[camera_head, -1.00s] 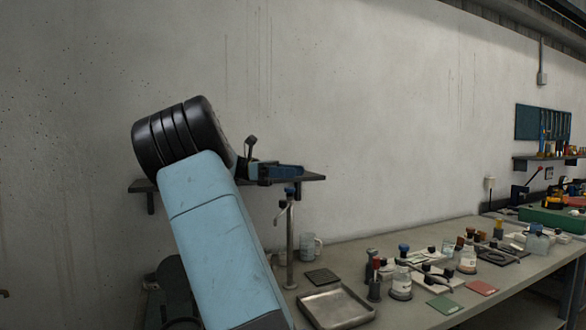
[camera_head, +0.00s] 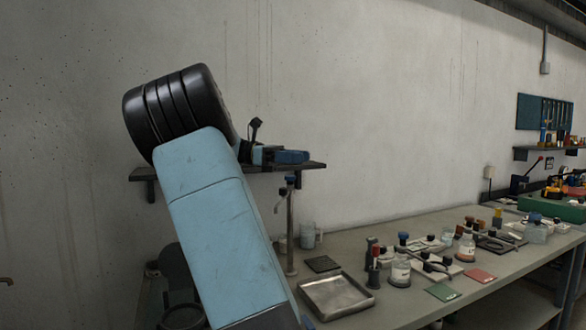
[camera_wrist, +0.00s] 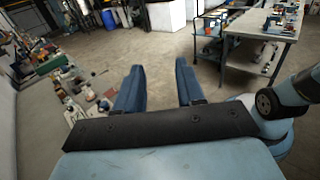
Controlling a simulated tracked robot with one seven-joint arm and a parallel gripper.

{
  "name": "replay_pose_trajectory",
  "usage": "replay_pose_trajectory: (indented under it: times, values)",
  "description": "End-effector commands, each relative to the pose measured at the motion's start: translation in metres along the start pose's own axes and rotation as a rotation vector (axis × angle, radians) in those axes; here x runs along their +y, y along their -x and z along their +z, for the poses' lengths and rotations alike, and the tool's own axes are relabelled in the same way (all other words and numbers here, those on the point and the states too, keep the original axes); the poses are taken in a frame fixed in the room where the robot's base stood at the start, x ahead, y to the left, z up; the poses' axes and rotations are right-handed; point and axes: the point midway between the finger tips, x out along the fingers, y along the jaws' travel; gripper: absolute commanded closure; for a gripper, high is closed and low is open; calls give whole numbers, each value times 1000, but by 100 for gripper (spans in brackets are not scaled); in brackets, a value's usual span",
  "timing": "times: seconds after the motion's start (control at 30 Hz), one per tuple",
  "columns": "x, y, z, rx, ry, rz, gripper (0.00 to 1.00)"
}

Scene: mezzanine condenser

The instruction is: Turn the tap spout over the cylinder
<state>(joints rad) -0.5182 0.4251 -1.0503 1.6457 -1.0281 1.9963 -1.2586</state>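The tap is a slim metal post (camera_head: 291,235) on the bench in the head view, with a small blue-topped head (camera_head: 291,181). Its short spout (camera_head: 281,202) points down and to the left. A clear glass-like vessel (camera_head: 308,237) stands close behind and right of the post; I cannot tell whether it is the cylinder. My gripper (camera_wrist: 159,68) is open and empty in the wrist view, its two blue fingers apart. In the head view it shows above the tap, in front of the wall shelf, touching nothing that I can see.
A metal tray (camera_head: 337,296) and a dark square mat (camera_head: 322,264) lie by the tap. Several bottles, including a labelled jar (camera_head: 400,271), stand to the right. The shelf (camera_head: 150,174) is behind my arm. The wrist view shows open floor and a blue cart (camera_wrist: 212,45).

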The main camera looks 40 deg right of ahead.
Motion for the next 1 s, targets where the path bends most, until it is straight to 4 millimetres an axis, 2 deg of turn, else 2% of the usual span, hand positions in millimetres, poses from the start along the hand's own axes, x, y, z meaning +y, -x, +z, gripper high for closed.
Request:
replay_pose_trajectory:
  times: [0.03, 0.17, 0.37, 0.5, 0.6, 0.8, 1.0]
  values:
    - [5, -8, -6, 34, 5, -5, 67]
    - [21, -36, -36, 195, 15, -17, 79]
    - [39, -72, -93, 539, -19, -71, 98]
    - [43, -83, -125, 781, -81, -138, 100]
    - [45, -85, -142, 952, -143, -201, 100]
    - [48, -77, -156, 1278, -303, -360, 100]
    - [53, -62, -145, 1577, -500, -565, 100]
